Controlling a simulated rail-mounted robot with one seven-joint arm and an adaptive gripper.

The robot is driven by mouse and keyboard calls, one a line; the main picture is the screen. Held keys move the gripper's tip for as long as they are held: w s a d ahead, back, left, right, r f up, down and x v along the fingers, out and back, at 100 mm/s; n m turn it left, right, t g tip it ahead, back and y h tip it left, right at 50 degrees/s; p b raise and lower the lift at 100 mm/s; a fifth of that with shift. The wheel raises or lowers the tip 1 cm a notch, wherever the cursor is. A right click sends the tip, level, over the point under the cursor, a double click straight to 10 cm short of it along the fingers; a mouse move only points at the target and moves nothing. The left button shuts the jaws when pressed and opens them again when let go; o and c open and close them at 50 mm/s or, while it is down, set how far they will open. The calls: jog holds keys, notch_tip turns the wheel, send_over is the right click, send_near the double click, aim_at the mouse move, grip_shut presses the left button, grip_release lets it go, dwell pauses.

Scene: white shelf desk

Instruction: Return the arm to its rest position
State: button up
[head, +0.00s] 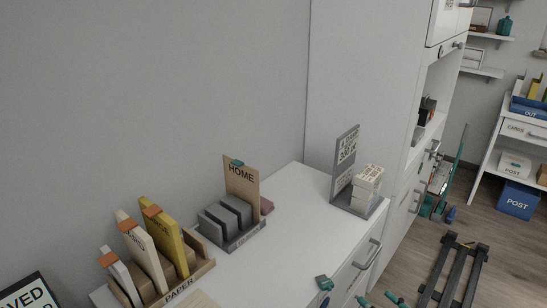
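I cannot make out my gripper in the head view. Small teal and dark blue pieces show low in the picture by the front of the white desk (285,262). I cannot tell whether they belong to my arm. No fingers can be seen, and nothing is seen held.
On the desk stand a paper holder (205,270) with upright folders, a grey slotted rack (245,240) with a HOME card (241,185), and a grey stand (344,165) with stacked labelled boxes (367,185). A tall white cabinet adjoins at right. A blue POST box (517,201) is on the floor.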

jog(key=x, duration=1)
jog(key=shift+w, duration=0.2)
jog(key=shift+s, duration=0.1)
